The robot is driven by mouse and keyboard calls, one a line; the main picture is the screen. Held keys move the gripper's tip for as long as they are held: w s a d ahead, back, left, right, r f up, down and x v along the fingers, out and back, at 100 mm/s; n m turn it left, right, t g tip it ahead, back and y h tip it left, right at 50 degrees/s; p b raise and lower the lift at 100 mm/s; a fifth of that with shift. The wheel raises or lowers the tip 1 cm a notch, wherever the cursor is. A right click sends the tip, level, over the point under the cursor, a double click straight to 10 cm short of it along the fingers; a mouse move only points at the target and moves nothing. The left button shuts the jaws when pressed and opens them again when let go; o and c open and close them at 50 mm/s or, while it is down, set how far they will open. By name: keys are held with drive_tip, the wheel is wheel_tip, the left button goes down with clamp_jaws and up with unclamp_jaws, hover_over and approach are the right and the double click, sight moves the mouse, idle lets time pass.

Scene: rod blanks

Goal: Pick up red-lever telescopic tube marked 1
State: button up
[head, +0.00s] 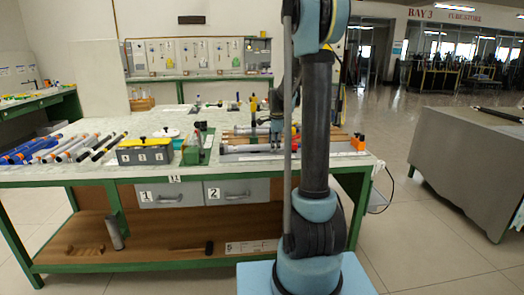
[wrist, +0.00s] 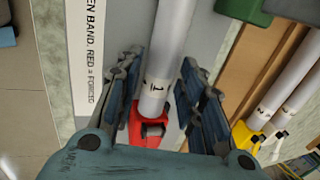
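The telescopic tube marked 1 (wrist: 158,82) is pale grey, with a red lever clamp (wrist: 150,128) at its near end in the wrist view. It lies on a grey board on the bench. My gripper (wrist: 159,68) is open, with one dark finger on each side of the tube near the mark. Gaps show between the fingers and the tube; I cannot tell how far down the fingertips reach. In the head view my gripper (head: 277,142) is low over the bench beside a grey tube (head: 248,148), partly hidden by my arm.
Pale tubes (wrist: 284,85) with yellow levers (wrist: 247,137) lie on a wooden rack to the right in the wrist view. A green block (wrist: 244,10) is near the tube's far end. A printed strip (wrist: 88,60) lies left.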

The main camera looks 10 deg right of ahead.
drive_tip(key=shift+w+f, duration=0.1)
drive_tip(key=shift+f, duration=0.3)
drive_tip(key=c, duration=0.6)
